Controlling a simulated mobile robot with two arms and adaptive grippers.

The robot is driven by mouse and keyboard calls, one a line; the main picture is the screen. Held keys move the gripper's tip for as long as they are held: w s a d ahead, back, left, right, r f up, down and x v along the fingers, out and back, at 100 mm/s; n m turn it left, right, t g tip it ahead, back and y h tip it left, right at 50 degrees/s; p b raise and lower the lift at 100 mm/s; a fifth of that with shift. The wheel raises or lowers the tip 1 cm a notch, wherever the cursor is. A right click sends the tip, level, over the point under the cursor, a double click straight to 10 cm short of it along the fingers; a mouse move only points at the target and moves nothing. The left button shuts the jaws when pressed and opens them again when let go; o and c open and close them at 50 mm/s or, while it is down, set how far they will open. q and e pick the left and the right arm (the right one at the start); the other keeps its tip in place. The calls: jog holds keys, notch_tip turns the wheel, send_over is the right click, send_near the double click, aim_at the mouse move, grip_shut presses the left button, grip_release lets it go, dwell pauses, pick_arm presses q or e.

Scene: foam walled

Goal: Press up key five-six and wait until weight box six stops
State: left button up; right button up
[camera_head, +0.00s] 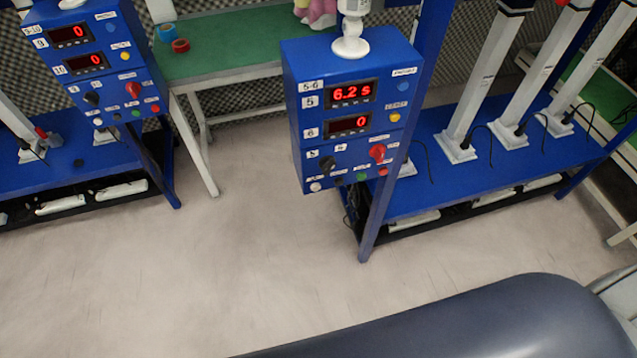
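A blue control box (347,115) labelled 5-6 stands upright in the middle of the head view. Its upper display (352,93), beside the label 5, reads about 6.2 s in red. Its lower display (348,125), beside the label 6, reads 0. Below are a black knob (327,163), a red knob (378,153) and a row of small buttons, including a green button (362,177). The up key's label is too small to read. I cannot tell which thing is weight box six. Neither gripper is in view.
A second blue control box (96,70) labelled 9-10 stands at the left. A blue bench (480,160) with white upright posts (485,75) extends right. A green-topped table (220,45) is behind.

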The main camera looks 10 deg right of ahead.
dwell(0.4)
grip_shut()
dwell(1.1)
